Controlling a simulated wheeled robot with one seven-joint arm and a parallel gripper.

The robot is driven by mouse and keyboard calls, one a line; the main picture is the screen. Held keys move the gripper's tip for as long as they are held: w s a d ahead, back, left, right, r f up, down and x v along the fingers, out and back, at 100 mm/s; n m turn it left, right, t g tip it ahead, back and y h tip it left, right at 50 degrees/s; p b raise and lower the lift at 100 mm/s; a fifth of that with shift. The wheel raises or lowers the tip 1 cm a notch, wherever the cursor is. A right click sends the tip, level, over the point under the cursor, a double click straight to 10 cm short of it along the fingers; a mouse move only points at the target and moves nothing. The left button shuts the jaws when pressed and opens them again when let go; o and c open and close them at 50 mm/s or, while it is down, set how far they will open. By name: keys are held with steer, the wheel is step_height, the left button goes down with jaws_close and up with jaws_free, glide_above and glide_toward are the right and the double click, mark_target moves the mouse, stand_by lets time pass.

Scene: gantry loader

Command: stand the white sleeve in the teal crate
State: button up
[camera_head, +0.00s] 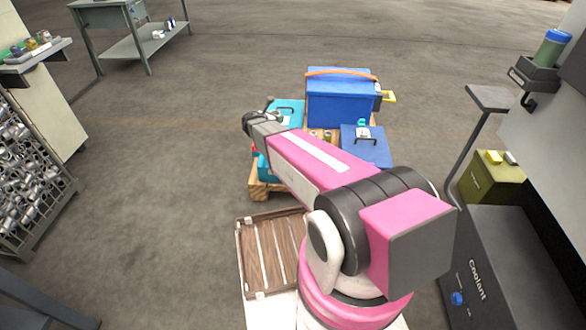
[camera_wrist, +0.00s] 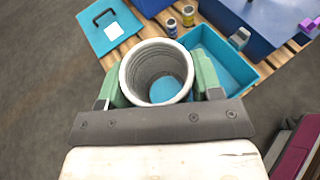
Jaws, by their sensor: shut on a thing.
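The white sleeve (camera_wrist: 158,62) is a short, thick-walled open tube in the wrist view. My gripper (camera_wrist: 160,82) is shut on it, with a green finger on either side. I look down through its bore and see a teal surface beyond. The teal crate (camera_wrist: 232,70) is open and lies below and to the right of the sleeve, partly hidden by it and a finger. I cannot tell how high the sleeve is above it. In the head view a teal side of the crate (camera_head: 264,171) shows beside my arm; the sleeve is hidden there.
A teal lid (camera_wrist: 108,28) with a black handle lies beside the crate. Small jars (camera_wrist: 188,16) stand on the wooden pallet (camera_head: 264,188). A blue box (camera_head: 338,100) and a blue lid (camera_head: 366,146) sit close by. A coolant unit (camera_head: 490,270) stands at right.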

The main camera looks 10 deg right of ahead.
steer(key=w+f, duration=0.3)
steer(key=f, duration=1)
steer(key=w+f, duration=0.3)
steer(key=f, duration=1)
steer(key=shift+d, duration=0.35)
steer(key=shift+w+f, duration=0.1)
steer(key=shift+f, duration=0.5)
steer(key=o, duration=1.2)
steer(key=shift+r, duration=0.1)
